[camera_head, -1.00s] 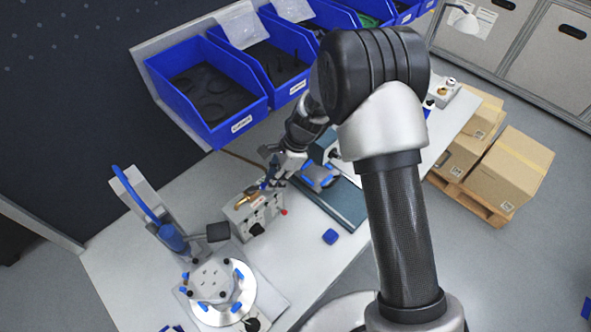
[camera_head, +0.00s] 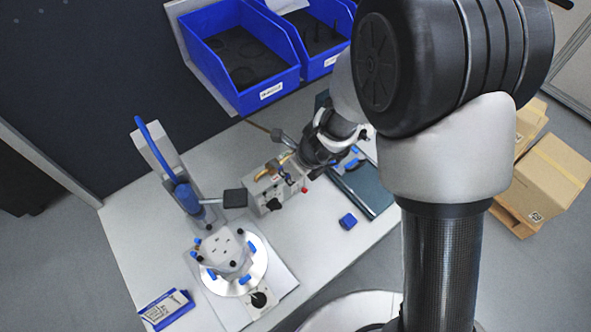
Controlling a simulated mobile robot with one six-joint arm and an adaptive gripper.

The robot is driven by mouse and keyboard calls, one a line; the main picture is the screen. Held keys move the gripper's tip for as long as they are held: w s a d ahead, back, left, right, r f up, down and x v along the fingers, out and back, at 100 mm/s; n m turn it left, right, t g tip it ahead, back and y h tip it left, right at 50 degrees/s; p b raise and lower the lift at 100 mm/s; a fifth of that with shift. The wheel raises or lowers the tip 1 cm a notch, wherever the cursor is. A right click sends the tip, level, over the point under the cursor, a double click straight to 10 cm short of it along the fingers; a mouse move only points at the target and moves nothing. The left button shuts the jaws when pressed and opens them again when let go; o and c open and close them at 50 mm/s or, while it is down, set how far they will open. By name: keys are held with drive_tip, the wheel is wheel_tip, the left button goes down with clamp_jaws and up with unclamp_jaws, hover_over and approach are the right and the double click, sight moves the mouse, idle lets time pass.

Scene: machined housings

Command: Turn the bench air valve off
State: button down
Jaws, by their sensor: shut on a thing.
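The bench air valve is a small grey block (camera_head: 267,196) with brass fittings along its top, a black knob low on its front and a red button at its right end. It stands on the white bench behind the round fixture. My gripper (camera_head: 292,178) is at the right part of the block's top, shut on the valve's handle. The fingers and the wrist hide most of the handle, so its exact angle cannot be told.
Blue bins (camera_head: 240,60) line the back.

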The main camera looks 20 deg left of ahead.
drive_tip(key=shift+s+a+m+t+b, duration=0.35)
drive_tip(key=shift+s+m, duration=0.15)
drive_tip(key=shift+m, duration=0.4)
drive_tip(key=c, duration=1.5)
unclamp_jaws()
drive_tip(key=shift+c, duration=0.2)
drive_tip(key=shift+r, duration=0.1)
drive_tip(key=v, duration=1.1)
drive_tip(key=shift+r, duration=0.4)
